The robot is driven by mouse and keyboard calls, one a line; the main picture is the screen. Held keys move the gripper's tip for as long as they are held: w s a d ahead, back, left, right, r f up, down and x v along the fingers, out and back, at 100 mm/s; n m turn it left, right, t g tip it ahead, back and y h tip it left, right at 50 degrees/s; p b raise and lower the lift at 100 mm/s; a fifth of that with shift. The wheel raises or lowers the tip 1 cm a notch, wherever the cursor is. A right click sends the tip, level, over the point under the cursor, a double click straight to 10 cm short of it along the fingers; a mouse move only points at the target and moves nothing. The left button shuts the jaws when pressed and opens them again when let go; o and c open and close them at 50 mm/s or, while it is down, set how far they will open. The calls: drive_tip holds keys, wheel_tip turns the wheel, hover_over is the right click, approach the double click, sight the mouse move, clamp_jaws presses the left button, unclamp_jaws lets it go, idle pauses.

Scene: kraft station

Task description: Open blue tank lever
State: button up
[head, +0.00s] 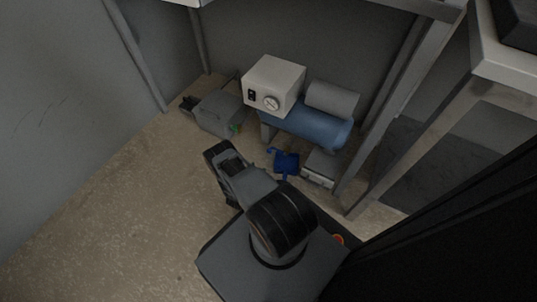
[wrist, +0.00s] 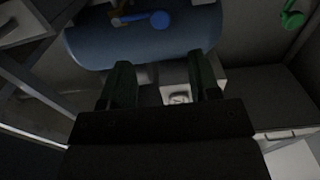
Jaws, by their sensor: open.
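A blue lever (wrist: 140,18) with a round end crosses in front of the tank near the top of the wrist view, by a small brownish fitting (wrist: 123,5). A blue part beside the tank (head: 286,163) also shows in the head view; its details are too small to tell. My gripper (head: 220,150) is low over the floor, left of the tank in the head view. In the wrist view its fingers (wrist: 162,72) are apart, empty, below the lever.
A white box with a dial (head: 276,86) and a grey cylinder (head: 332,99) sit above the tank. Shelf posts (head: 385,110) rise at right. Floor (head: 110,220) at left is clear.

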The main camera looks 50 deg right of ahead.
sight(268, 152)
drive_tip(key=b+x, duration=0.3)
drive_tip(key=x, duration=0.8)
